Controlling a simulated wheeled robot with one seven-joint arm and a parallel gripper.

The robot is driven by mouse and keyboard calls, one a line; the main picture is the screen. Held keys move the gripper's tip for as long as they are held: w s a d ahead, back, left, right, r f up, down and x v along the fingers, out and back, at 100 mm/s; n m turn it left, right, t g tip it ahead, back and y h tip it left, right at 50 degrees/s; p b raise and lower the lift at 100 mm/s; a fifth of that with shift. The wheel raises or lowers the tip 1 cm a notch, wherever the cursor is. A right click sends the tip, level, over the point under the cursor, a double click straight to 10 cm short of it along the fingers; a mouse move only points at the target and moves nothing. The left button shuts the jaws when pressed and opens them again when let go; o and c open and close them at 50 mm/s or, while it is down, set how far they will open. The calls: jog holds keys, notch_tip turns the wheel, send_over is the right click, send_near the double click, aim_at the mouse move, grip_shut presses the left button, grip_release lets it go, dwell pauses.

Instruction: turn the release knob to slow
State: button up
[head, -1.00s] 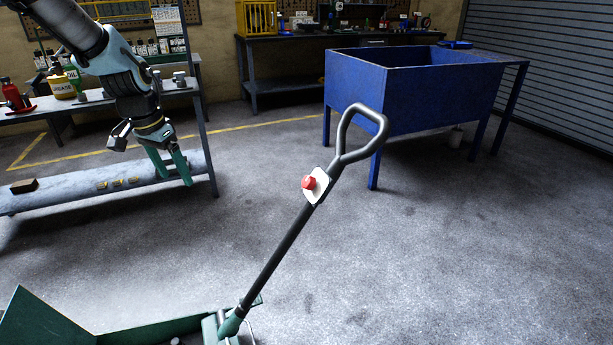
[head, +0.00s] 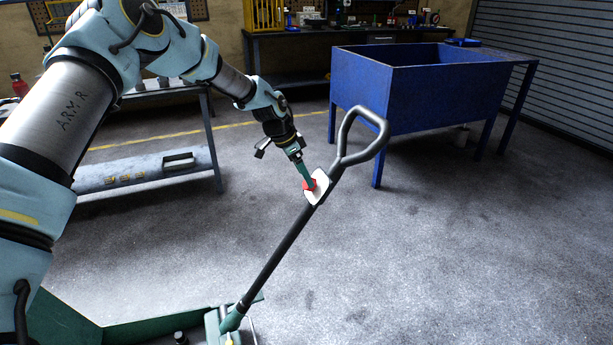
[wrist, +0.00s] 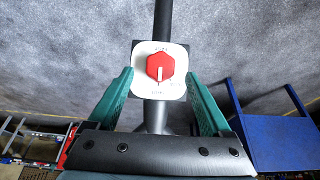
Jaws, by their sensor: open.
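The red hexagonal release knob (wrist: 160,68) sits on a white plate (wrist: 176,90) with small printed marks too blurred to read. A pale pointer line on the knob points toward the bottom of the wrist view. The knob (head: 309,185) and plate are on the jack's dark handle (head: 278,254), below its loop grip. My gripper (wrist: 160,86) is open, with one green finger to each side of the knob in the wrist view, apart from it. In the head view my gripper (head: 306,176) is right at the knob and partly hides it.
The green jack body (head: 150,325) is at the bottom left. A blue tub on legs (head: 415,95) stands behind the handle. A grey shelf bench (head: 145,170) stands at the left. The floor right of the handle is clear.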

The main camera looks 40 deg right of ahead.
jog(key=shift+x, duration=1.4)
jog(key=shift+w, duration=0.1)
grip_shut()
